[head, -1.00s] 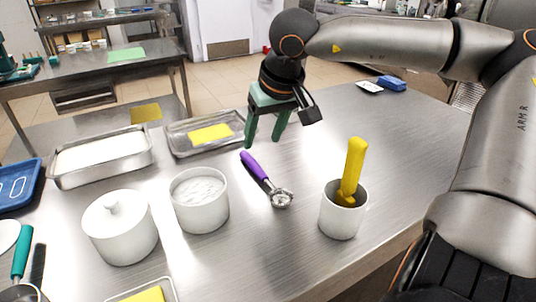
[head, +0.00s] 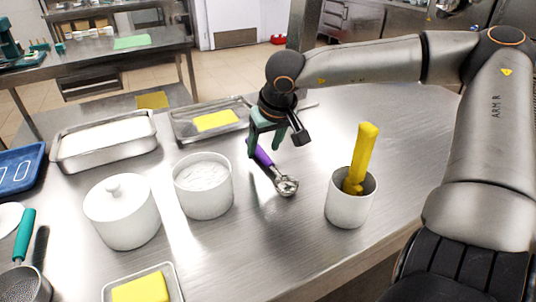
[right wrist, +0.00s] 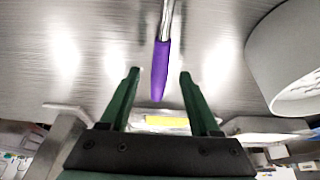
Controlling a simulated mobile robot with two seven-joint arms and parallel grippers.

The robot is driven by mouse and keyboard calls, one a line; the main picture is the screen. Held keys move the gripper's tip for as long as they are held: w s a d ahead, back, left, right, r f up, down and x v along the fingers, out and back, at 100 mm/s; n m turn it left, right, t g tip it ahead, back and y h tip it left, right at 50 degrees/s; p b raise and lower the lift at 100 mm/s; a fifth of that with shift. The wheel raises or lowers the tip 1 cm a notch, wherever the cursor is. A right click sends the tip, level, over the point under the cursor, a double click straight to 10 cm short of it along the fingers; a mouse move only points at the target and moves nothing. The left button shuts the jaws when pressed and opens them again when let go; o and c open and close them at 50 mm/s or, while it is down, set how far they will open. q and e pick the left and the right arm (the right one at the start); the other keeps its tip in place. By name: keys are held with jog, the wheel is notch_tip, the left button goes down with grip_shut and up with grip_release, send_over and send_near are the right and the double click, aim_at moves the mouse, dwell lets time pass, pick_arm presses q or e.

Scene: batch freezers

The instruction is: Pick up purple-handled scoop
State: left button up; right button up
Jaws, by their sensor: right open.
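The purple-handled scoop (head: 272,170) lies on the steel table, its metal bowl toward me and its purple handle pointing away. My right gripper (head: 275,148) is open above the far end of the handle. In the head view one finger partly hides the handle's end. In the right wrist view the purple handle (right wrist: 160,68) shows between the two green fingers (right wrist: 158,77) and beyond their tips, with nothing held. My left gripper is not in view.
A white tub of white contents (head: 203,197) stands left of the scoop, with a lidded white pot (head: 122,222) beside it. A white cup (head: 346,208) holding a yellow-handled tool stands right. A metal tray (head: 180,132) with a yellow cloth lies behind.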

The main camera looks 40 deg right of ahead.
jog(key=shift+x, duration=0.95)
grip_shut()
